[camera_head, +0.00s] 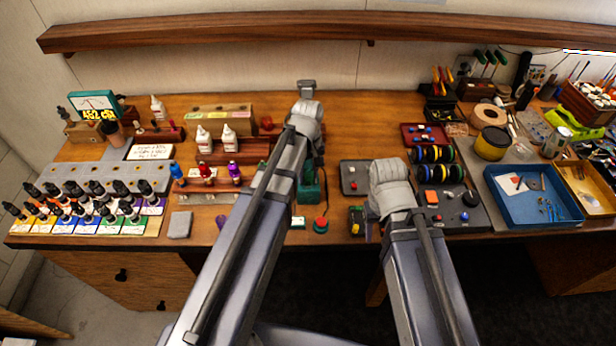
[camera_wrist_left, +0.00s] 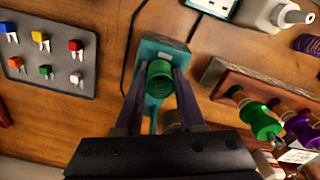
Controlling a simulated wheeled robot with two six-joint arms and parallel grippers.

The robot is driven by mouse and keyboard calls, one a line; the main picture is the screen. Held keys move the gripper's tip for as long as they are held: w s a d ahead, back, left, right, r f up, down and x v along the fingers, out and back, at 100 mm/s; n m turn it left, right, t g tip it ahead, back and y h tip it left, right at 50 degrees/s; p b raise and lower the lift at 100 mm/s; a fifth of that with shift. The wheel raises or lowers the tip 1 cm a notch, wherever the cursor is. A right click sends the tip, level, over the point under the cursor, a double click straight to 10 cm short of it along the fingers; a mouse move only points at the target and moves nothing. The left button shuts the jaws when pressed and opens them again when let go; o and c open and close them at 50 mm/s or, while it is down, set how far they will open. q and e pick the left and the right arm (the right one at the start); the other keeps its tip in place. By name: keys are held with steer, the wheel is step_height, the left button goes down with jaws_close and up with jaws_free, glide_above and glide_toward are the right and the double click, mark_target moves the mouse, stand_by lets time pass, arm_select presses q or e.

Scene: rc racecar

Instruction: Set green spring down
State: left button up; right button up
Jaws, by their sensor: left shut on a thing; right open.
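In the left wrist view my left gripper (camera_wrist_left: 157,90) is shut on the green spring (camera_wrist_left: 159,78), a short dark green coil between the two fingertips. The spring is in front of a teal block-shaped device (camera_wrist_left: 160,50); I cannot tell whether they touch. In the head view this device (camera_head: 309,190) shows beside my left arm. My left fingers and the spring are hidden behind that arm there. My right gripper (camera_head: 371,226) is over the table's front edge, open, mostly hidden under its wrist.
A dark tray (camera_wrist_left: 55,85) with coloured clips lies left of the device in the left wrist view. A wooden stand (camera_wrist_left: 232,90) with green and purple dampers is at right.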

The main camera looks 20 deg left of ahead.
arm_select(q)
jaws_close()
steer(key=shift+r, duration=0.1)
